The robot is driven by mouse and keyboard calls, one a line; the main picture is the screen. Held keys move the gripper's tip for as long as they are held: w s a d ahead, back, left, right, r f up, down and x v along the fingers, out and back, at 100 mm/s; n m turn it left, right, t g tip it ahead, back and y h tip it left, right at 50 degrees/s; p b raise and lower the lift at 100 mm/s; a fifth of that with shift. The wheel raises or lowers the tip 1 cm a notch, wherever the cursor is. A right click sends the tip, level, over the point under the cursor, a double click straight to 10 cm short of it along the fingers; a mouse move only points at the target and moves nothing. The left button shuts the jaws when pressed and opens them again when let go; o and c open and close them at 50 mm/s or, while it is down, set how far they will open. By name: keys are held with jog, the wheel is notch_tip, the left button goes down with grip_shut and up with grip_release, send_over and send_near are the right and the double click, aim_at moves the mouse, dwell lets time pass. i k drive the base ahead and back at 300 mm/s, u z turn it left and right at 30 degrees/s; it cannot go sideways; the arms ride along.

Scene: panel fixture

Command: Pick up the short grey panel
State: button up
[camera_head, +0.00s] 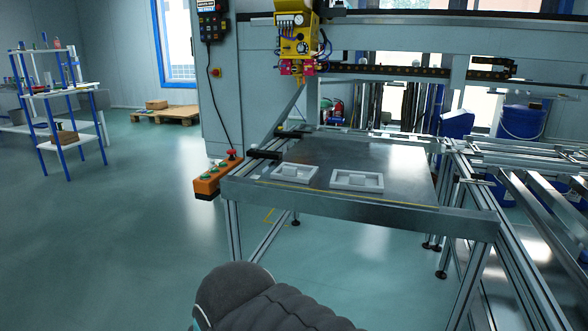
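Two light grey, frame-like pieces with raised rims lie flat near the front edge of the metal table (405,170). The left piece (295,173) looks shorter and fits the short grey panel. The right piece (357,180) looks somewhat longer. A gap of bare table separates them. My gripper is not in view. A dark grey ribbed part at the bottom middle looks like part of my arm, well in front of the table. Nothing touches either piece.
An orange button box (214,180) sits at the table's left front corner. A yellow and pink machine head (297,45) hangs above the back. Metal rail frames (530,200) stand at right. A blue shelf rack (60,95) is far left. Floor at left is clear.

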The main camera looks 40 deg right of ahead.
aim_at(287, 172)
jog(key=z, duration=0.65)
jog(key=i, duration=0.85)
jog(key=z, duration=0.8)
